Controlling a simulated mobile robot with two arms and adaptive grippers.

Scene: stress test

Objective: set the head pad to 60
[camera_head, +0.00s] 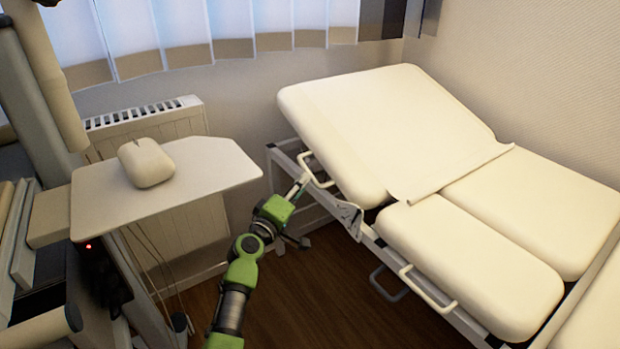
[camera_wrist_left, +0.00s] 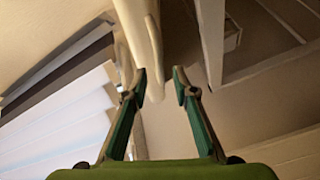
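The head pad (camera_head: 350,125) is a cream cushion at the raised end of the treatment couch, tilted up, with a pale cover over part of it. A white looped handle (camera_head: 318,180) sits on the frame at its near left side. My left gripper (camera_head: 302,183) is at this handle, below the pad's edge. In the left wrist view the two fingers (camera_wrist_left: 160,82) are apart, with a cream bar (camera_wrist_left: 142,35) reaching down between the tips. I cannot tell whether they touch it. My right gripper is not in view.
A cream side table (camera_head: 210,165) with a small cushion-like white object (camera_head: 146,163) stands left of my arm. A radiator (camera_head: 150,115) is behind it. Another white handle (camera_head: 428,290) and a lower seat pad (camera_head: 470,262) lie to the right. Wooden floor (camera_head: 320,300) is open below.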

